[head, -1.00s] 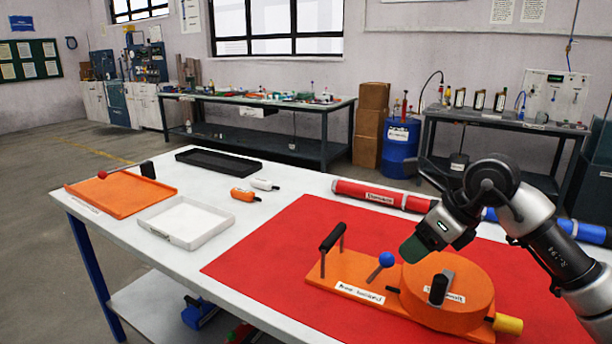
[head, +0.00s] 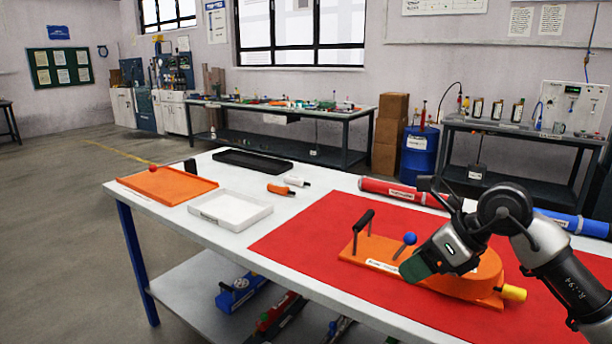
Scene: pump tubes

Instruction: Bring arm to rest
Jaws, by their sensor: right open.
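My right arm comes in from the right over the table (head: 190,232). The gripper looks empty. The pump lies on the red mat (head: 310,241), with a black handle (head: 363,222), a blue ball knob (head: 410,238) and a yellow end (head: 514,293) showing. I cannot tell whether the gripper touches the pump. My left gripper is not in view.
A red tube (head: 390,190) and a blue tube (head: 572,224) lie along the mat's far edge. The mat's left part is clear.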

